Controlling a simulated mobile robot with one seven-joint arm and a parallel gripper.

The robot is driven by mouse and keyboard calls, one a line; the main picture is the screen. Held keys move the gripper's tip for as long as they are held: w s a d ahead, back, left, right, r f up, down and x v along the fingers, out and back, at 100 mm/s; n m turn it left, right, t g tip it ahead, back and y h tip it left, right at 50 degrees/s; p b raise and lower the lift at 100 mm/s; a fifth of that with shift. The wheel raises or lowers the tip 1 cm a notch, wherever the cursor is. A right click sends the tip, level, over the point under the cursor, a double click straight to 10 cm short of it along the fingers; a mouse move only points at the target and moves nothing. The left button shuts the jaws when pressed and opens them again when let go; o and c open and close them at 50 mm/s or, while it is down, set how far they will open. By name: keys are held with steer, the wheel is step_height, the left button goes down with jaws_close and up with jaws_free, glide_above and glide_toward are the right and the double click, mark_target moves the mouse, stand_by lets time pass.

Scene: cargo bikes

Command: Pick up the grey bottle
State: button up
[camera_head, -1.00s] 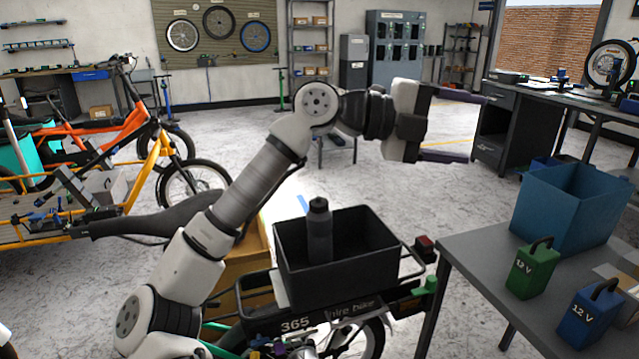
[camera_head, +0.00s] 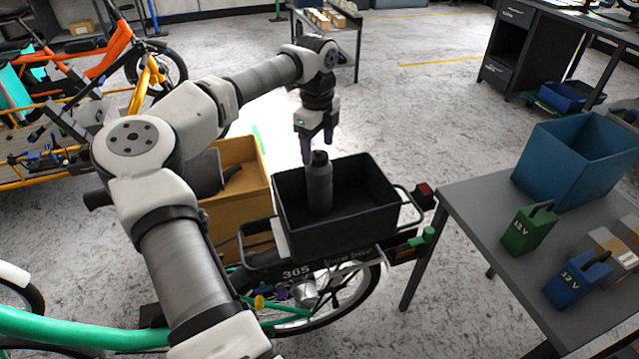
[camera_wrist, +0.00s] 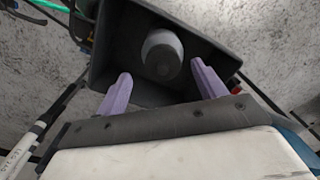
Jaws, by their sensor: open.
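The grey bottle (camera_head: 319,184) stands upright in the black open box (camera_head: 368,217) on the rear rack of a cargo bike. In the wrist view the bottle (camera_wrist: 163,58) is seen from above, its dark cap facing the camera, inside the box (camera_wrist: 108,45). My gripper (camera_head: 320,150) points down just above and behind the bottle in the head view. In the wrist view its two purple fingers (camera_wrist: 160,85) are spread apart, with the bottle a little beyond the gap between them. Nothing is held.
A wooden crate (camera_head: 238,190) stands left of the black box. At right, a grey table (camera_head: 468,200) holds a blue bin (camera_head: 570,165), a green battery (camera_head: 529,230) and a blue battery (camera_head: 577,280). The floor behind the box is mostly clear.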

mark_target(317, 165)
steer(key=shift+w+a+f+p, duration=0.15)
steer(key=shift+f+p, duration=0.15)
steer(key=shift+f, duration=0.85)
steer(key=shift+w+d+f+p, duration=0.1)
steer(key=shift+f+p, duration=0.15)
steer(key=shift+f, duration=0.95)
steer(key=shift+w+a+f+p, duration=0.15)
steer(key=shift+f+p, duration=0.15)
steer(key=shift+f, duration=0.85)
steer(key=shift+d, duration=0.1)
steer(key=c, duration=1)
steer(key=shift+r, duration=0.1)
steer(key=shift+c, duration=0.2)
